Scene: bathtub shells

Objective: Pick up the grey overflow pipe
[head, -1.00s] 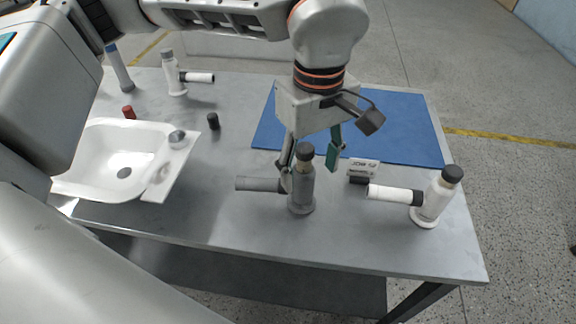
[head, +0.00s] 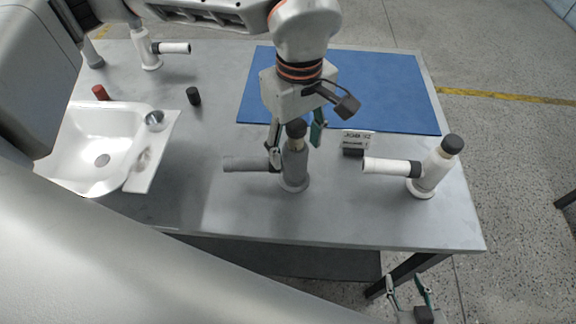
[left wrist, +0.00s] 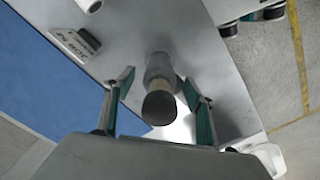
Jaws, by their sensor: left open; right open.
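The grey overflow pipe (head: 293,172) stands upright on the metal table, with a black cap, a tan neck and a grey side branch pointing left. In the left wrist view, the pipe's cap (left wrist: 159,106) shows between the fingers. My left gripper (head: 294,152) is open, pointing down, with one finger on either side of the pipe's upper part. Its fingers also show in the left wrist view (left wrist: 158,78), apart. Whether a finger touches the pipe is unclear in the head view. My right gripper (head: 405,280) is open and empty, low beyond the table's front edge.
A white overflow pipe (head: 432,172) stands at right; another (head: 148,50) is at back left. A white bathtub shell (head: 85,155) lies at left. A small sign (head: 357,138) stands right of the grey pipe, before a blue mat (head: 385,85). Black (head: 193,96) and red (head: 100,92) caps stand at left.

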